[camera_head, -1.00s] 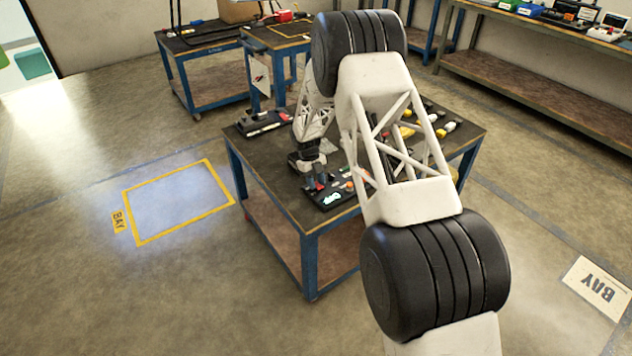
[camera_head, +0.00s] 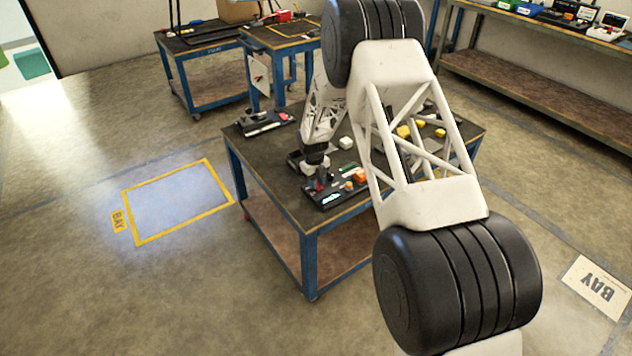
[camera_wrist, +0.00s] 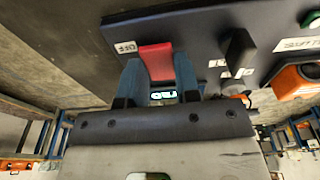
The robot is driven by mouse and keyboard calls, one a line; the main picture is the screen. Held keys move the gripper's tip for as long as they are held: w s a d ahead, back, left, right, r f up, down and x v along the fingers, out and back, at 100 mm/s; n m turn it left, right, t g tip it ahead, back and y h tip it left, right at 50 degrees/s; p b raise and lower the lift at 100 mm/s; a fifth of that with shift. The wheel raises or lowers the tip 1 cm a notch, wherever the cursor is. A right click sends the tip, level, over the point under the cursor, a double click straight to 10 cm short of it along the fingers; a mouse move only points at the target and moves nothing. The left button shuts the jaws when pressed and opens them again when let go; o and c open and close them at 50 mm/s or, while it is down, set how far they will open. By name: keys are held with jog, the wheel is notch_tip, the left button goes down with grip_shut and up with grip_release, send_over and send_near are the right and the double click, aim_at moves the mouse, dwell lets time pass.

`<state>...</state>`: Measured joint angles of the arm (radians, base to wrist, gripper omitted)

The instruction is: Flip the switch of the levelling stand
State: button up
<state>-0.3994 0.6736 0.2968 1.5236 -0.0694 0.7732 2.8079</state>
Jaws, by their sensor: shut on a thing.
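The levelling stand is a dark panel (camera_wrist: 210,30) on the blue-framed table; it also shows in the head view (camera_head: 325,200). Its red switch lever (camera_wrist: 156,60) stands beside a label reading OFF. A small lit display (camera_wrist: 163,95) shows partly between my fingers. My gripper (camera_wrist: 158,68) has its two blue-grey fingers on either side of the red lever and is shut on it. In the head view my gripper (camera_head: 319,178) is small and low over the panel's left part, and the lever is hard to make out there.
On the panel, a black knob (camera_wrist: 239,50) and an orange part (camera_wrist: 295,82) lie to the right of the lever. A dark device (camera_head: 265,122) sits on the table's far-left corner. Yellow blocks (camera_head: 403,131) lie behind my arm. A yellow-outlined bay (camera_head: 180,200) marks clear floor.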

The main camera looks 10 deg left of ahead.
jog(key=shift+s+t+y, duration=0.15)
jog(key=shift+t+y, duration=0.45)
jog(key=o, duration=0.9)
jog(key=shift+d, duration=0.1)
jog(key=shift+r, duration=3.9)
